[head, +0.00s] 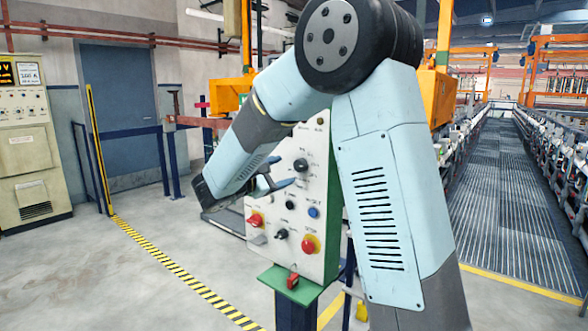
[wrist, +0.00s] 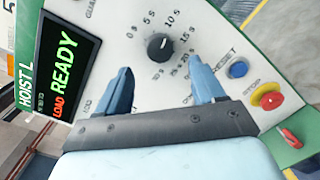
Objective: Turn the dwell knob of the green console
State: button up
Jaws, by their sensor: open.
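The green console (head: 328,226) stands mid-picture in the head view, with a white face and green edges. Its dwell knob (wrist: 160,47) is black and round, ringed by a scale in seconds, with a pale pointer line on it. The knob also shows in the head view (head: 301,165), just right of my gripper. My gripper (wrist: 161,66) is open and empty, its blue fingers pointing at the panel. In the wrist view the knob sits just beyond and between the fingertips. I see no contact. The fingers and palm hide the lower panel labels.
A screen (wrist: 66,65) left of the knob reads READY. A blue button (wrist: 238,69) and a red stop button (wrist: 268,97) lie right of the fingers. My arm hides part of the console. A beige cabinet (head: 32,150) stands far left; the floor between is clear.

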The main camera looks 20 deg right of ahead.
aim_at(298, 167)
jog(key=shift+x, duration=3.05)
jog(key=shift+c, duration=0.3)
jog(key=c, duration=1)
jog(key=n, duration=0.3)
jog(key=shift+f+n, duration=0.1)
jog(key=shift+n, duration=0.2)
jog(key=shift+n+t, duration=0.3)
jog(key=shift+n, duration=2.1)
